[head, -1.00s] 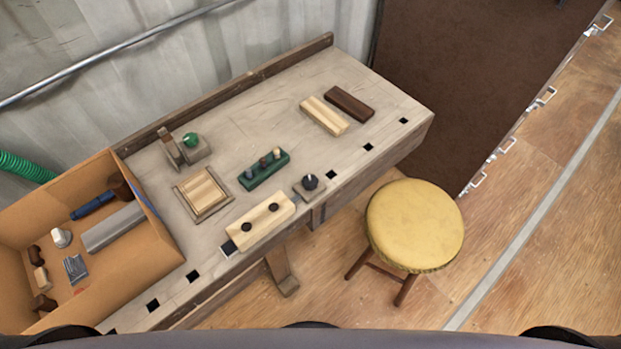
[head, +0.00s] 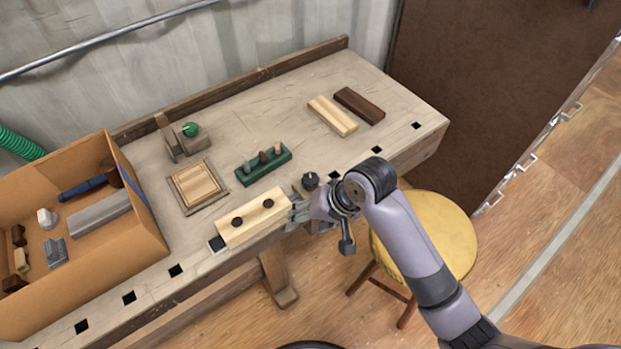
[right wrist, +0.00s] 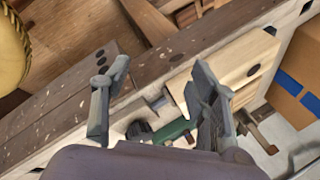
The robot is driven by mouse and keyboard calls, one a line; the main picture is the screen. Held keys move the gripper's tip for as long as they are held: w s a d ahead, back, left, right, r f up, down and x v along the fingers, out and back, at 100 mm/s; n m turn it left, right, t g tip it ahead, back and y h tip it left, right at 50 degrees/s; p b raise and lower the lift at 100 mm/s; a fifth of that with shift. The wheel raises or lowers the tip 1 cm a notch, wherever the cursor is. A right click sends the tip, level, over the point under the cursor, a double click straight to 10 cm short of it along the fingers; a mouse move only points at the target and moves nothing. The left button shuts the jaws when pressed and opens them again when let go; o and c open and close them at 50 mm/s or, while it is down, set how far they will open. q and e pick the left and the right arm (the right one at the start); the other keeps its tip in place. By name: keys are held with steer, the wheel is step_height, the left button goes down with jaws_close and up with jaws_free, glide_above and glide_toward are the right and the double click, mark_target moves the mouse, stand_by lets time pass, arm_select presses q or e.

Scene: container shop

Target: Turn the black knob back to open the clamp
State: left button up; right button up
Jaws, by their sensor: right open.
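The black knob (head: 310,180) sits near the front edge of the workbench, at the right end of a pale wooden block (head: 254,217) with two dark round spots. My right gripper (head: 298,208) is open at the bench's front edge, just in front of the knob and close to the block's right end. In the right wrist view, my two fingers (right wrist: 158,88) are spread apart with nothing held between them. A dark round part, likely the knob (right wrist: 138,130), shows low between them, partly hidden. The right finger overlaps the pale block (right wrist: 240,65). My left gripper is not in view.
Behind the knob stands a green block with pegs (head: 263,166). A cardboard box (head: 130,262) is at left. A yellow stool (head: 450,235) stands beneath my right arm.

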steer(key=w+a+r+g, duration=0.1)
steer(key=w+a+r, duration=0.2)
steer(key=r, duration=0.1)
step_height(320, 180, up, 14)
steer(key=m+h, duration=0.5)
steer(key=m, duration=0.2)
glide_above(310, 178)
steer(key=shift+g, duration=0.4)
step_height(310, 178, down, 17)
steer(key=shift+f+p, duration=0.1)
steer(key=shift+p, duration=0.3)
steer(key=shift+c, duration=0.4)
steer(key=c, duration=1.1)
